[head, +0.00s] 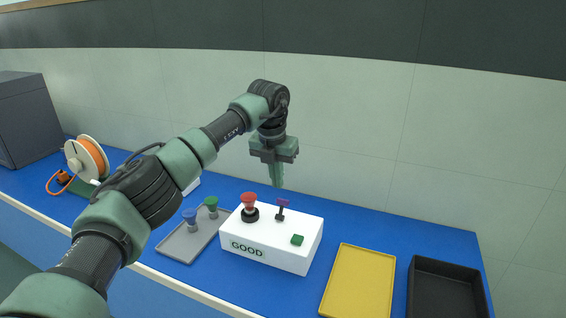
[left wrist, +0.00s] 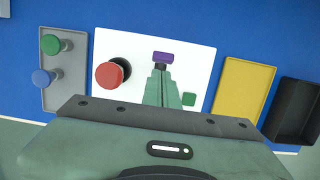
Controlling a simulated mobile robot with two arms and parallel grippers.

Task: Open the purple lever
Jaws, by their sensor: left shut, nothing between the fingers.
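The purple lever (head: 282,206) stands on top of a white box (head: 264,259) marked "GOOD", between a red mushroom button (head: 249,202) and a green square button (head: 297,240). My left gripper (head: 277,186) points down just above and behind the lever, shut and empty. In the left wrist view the purple lever top (left wrist: 163,57) shows just beyond the tips of my left gripper (left wrist: 161,72). I cannot tell whether the fingertips touch it. My right gripper is in neither view.
A grey tray (head: 180,245) with blue and green knobs lies left of the box. A yellow tray (head: 358,282) and a black bin (head: 446,268) lie to the right. An orange spool (head: 91,157) stands at the far left. Blue bench is clear behind the trays.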

